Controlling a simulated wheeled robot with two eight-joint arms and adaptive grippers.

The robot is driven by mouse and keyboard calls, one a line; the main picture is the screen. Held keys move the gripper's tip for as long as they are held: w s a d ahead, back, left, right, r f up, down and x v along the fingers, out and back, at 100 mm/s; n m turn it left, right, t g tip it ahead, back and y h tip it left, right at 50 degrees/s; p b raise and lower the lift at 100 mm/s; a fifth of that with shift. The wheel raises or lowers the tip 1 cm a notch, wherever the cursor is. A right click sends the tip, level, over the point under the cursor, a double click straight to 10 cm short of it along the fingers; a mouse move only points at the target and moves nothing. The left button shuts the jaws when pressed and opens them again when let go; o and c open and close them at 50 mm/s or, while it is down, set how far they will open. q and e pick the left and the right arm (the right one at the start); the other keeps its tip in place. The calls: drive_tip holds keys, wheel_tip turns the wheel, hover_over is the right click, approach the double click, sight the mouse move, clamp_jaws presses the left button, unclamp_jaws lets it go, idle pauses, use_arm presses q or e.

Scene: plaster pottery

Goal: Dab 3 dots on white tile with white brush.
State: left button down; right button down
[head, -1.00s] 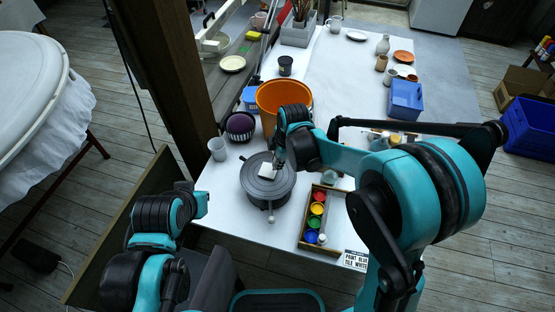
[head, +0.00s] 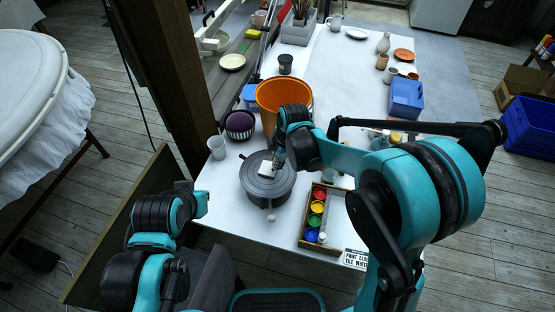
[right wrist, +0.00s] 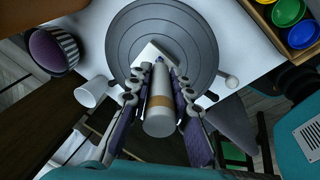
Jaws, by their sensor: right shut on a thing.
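The white tile (head: 266,169) lies on the round grey turntable (head: 252,187). In the right wrist view the tile (right wrist: 149,53) is partly covered by the brush and fingers. My right gripper (right wrist: 160,75) is shut on the white brush (right wrist: 160,115), which has a tan band. The brush's dark tip points down at the tile; I cannot tell if it touches. Dots on the tile cannot be made out. In the head view my right gripper (head: 277,160) is over the tile.
A wooden box (head: 303,237) with red, yellow, green and blue paint cups stands right of the turntable. An orange bucket (head: 285,92), a striped purple bowl (head: 239,124) and a pale cup (head: 217,148) stand behind it. A small knobbed rod (head: 271,216) sticks out in front.

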idle(0.5)
drive_tip(key=shift+r+p, duration=1.65)
drive_tip(key=shift+r, duration=0.7)
drive_tip(key=shift+f, duration=0.1)
drive_tip(key=shift+f+b, duration=0.15)
drive_tip(key=shift+b, duration=0.35)
drive_tip(key=f+b, duration=0.1)
drive_tip(key=b, duration=0.2)
drive_tip(key=w+a+f+t+y+b, duration=0.1)
drive_tip(key=b, duration=0.3)
drive_tip(key=shift+w, duration=0.15)
drive_tip(key=shift+w+r+t+y+b, duration=0.15)
drive_tip(key=shift+t+y+b, duration=0.15)
drive_tip(key=shift+b, duration=0.3)
drive_tip(key=shift+a, duration=0.1)
